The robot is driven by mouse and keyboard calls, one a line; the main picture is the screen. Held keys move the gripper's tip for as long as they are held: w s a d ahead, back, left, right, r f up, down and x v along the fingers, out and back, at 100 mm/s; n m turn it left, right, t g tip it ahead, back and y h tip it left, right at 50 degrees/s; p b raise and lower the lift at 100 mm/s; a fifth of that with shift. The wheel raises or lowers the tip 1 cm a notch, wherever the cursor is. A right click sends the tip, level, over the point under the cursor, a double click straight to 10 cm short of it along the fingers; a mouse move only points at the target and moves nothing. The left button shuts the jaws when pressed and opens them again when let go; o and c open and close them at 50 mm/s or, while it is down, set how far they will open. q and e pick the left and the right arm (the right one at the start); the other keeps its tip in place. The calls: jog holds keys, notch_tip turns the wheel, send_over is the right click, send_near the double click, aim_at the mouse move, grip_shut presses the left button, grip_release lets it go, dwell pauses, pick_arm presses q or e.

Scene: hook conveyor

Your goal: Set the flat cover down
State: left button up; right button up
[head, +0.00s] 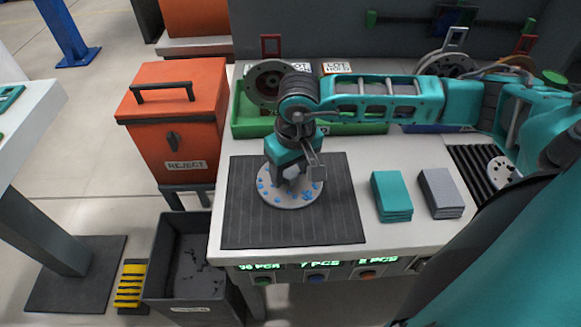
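A round grey disc with blue dots around its face, which looks like the flat cover (283,201), lies level over the dark ribbed mat (245,225) on the workbench. My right gripper (294,180) points down at the middle of the disc, with its fingertips at or very near it. The gripper's body hides the disc's far part and centre, so I cannot tell whether the fingers are shut on it. I also cannot tell whether the disc touches the mat. My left gripper is not in view.
Teal plates (391,195) and grey plates (440,192) are stacked right of the mat. A green tray (245,122) with round parts stands behind. An orange reject bin (180,125) and a dark open bin (190,270) stand left of the bench. The mat's front is clear.

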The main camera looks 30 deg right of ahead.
aim_at(294, 179)
jog(key=shift+r+p, duration=0.25)
jog(key=shift+p, duration=0.05)
notch_tip(294, 179, up, 12)
jog(key=s, duration=0.1)
jog(key=shift+s+f, duration=0.15)
jog(key=shift+s, duration=0.1)
dwell(0.5)
